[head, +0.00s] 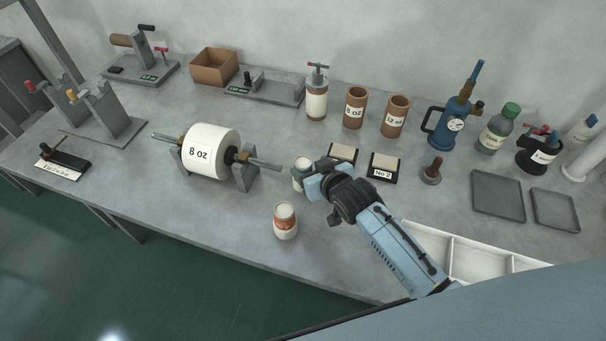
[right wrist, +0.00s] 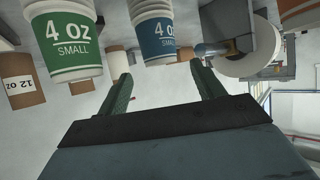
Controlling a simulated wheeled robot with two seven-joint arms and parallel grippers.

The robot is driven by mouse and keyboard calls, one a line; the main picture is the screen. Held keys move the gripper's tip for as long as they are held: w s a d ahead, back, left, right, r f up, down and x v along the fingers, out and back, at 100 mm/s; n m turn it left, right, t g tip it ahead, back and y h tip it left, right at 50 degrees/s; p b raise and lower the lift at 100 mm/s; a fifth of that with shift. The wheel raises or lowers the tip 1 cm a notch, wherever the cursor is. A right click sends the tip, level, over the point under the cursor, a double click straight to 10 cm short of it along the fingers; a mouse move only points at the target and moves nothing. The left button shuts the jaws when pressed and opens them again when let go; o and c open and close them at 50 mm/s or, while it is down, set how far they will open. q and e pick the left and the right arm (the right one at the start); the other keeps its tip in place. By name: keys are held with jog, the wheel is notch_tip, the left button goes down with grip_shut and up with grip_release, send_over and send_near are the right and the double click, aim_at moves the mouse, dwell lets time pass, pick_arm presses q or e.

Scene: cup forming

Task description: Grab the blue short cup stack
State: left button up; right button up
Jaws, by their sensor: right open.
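The blue short cup stack (right wrist: 155,35), labelled "4 OZ SMALL", shows in the right wrist view just beyond the fingertips and roughly between them. A green stack (right wrist: 63,42) with the same words is left of it there. In the head view my right gripper (head: 314,186) is over the table beside a white-topped stack (head: 299,174) with a blue-green side; it partly covers it, and I cannot tell which stack this is. My right gripper (right wrist: 163,88) is open, its fingers apart with nothing between them. My left gripper is not in view.
An orange-labelled cup stack (head: 285,222) stands near the front edge. The "8 oz" paper roll (head: 211,151) is on a stand at left. Two black label holders (head: 383,168) are behind the gripper, and a white divided tray (head: 470,259) is at right.

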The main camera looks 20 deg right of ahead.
aim_at(304, 163)
jog(key=shift+w+a+f, duration=0.1)
jog(key=shift+w+f, duration=0.05)
jog(key=shift+w, duration=0.15)
jog(key=x, duration=0.4)
jog(key=shift+f, duration=0.1)
jog(key=shift+w+a+f, duration=0.1)
jog(key=shift+w, duration=0.15)
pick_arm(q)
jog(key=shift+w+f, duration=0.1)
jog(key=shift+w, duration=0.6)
pick_arm(e)
jog(key=c, duration=1.3)
